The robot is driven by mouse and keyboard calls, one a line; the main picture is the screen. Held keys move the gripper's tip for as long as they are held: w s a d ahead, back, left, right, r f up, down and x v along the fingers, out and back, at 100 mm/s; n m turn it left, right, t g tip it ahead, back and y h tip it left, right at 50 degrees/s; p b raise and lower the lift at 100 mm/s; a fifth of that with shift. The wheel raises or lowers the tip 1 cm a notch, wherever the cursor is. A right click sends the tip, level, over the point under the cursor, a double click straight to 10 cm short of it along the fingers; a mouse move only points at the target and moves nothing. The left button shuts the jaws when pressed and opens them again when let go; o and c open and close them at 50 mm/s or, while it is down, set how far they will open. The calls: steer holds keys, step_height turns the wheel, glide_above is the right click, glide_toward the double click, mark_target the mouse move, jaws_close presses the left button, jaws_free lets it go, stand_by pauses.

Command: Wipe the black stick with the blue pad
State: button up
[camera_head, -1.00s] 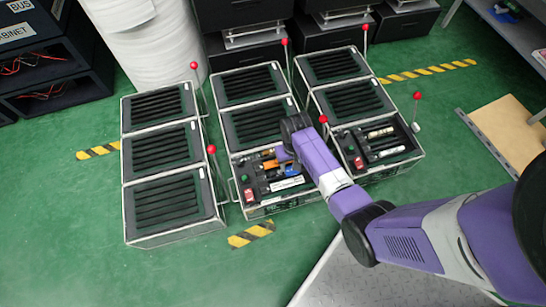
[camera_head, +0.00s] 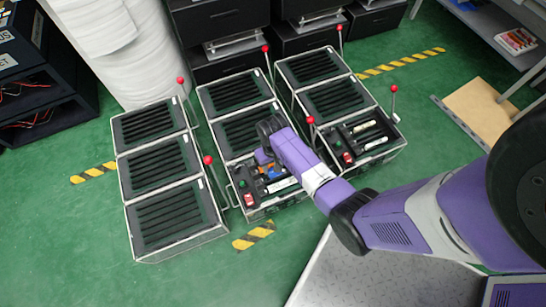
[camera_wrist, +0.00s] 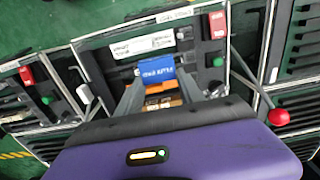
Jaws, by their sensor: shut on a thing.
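My gripper (camera_wrist: 158,82) is shut on the blue pad (camera_wrist: 157,66), which has white lettering and sits between the two grey fingers in the wrist view. An orange-brown part shows behind the pad, between the fingers. In the head view my arm hides most of the gripper, over the front compartment of the middle box; a bit of blue (camera_head: 275,172) shows there. I cannot pick out the black stick with certainty; my gripper and wrist hide part of that compartment. I cannot tell whether the pad touches anything.
The middle box's front compartment holds a red switch (camera_wrist: 217,24), a green button (camera_wrist: 219,62) and a white labelled part (camera_wrist: 142,45). Red-knobbed levers stand beside the boxes, one close on the right (camera_wrist: 279,116). The left box (camera_head: 165,210) has slatted covers. Green floor lies open in front.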

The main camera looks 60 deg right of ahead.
steer(key=shift+r+p, duration=1.35)
steer(key=shift+r, duration=0.35)
